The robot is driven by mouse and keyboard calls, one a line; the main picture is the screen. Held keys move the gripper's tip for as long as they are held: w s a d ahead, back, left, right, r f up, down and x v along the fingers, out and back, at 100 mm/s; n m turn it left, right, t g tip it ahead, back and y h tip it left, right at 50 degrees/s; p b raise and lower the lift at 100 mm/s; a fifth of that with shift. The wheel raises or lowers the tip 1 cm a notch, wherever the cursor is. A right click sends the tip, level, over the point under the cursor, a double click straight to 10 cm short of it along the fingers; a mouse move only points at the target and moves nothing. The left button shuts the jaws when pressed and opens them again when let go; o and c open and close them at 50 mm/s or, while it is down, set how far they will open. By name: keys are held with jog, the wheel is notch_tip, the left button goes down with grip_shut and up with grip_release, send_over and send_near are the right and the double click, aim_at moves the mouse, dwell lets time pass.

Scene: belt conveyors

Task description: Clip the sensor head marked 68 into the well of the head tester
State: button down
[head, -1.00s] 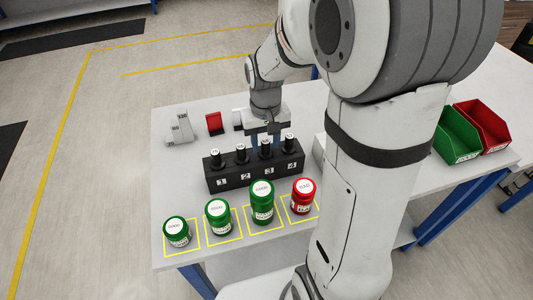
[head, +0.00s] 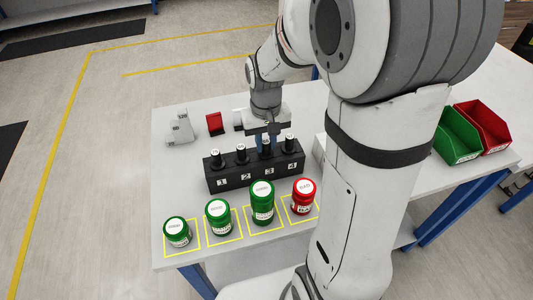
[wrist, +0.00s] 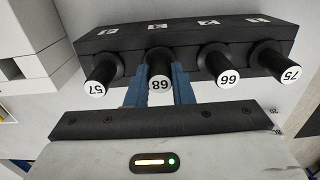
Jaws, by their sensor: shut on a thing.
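The sensor head marked 68 (wrist: 160,83) is a black cylinder with a white numbered end, standing in a black rack (wrist: 185,42). In the head view it is the head at slot 3 (head: 265,148). My gripper (wrist: 160,86) is shut on it, with one blue finger on each side; the gripper also shows above the rack in the head view (head: 265,140). The heads marked 57 (wrist: 97,88), 66 (wrist: 228,78) and 75 (wrist: 290,73) stand in the other slots. I cannot tell which thing is the head tester.
Green jars (head: 262,203) and a red jar (head: 303,196) stand in yellow squares in front of the rack. A grey stepped block (head: 181,130) and a red item (head: 214,123) sit behind it. Green (head: 455,140) and red (head: 487,125) bins are at right.

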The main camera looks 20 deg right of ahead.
jog(key=shift+r+p, duration=0.9)
jog(key=shift+r, duration=0.25)
dwell(0.8)
jog(key=shift+r+p, duration=2.3)
jog(key=shift+r, duration=0.9)
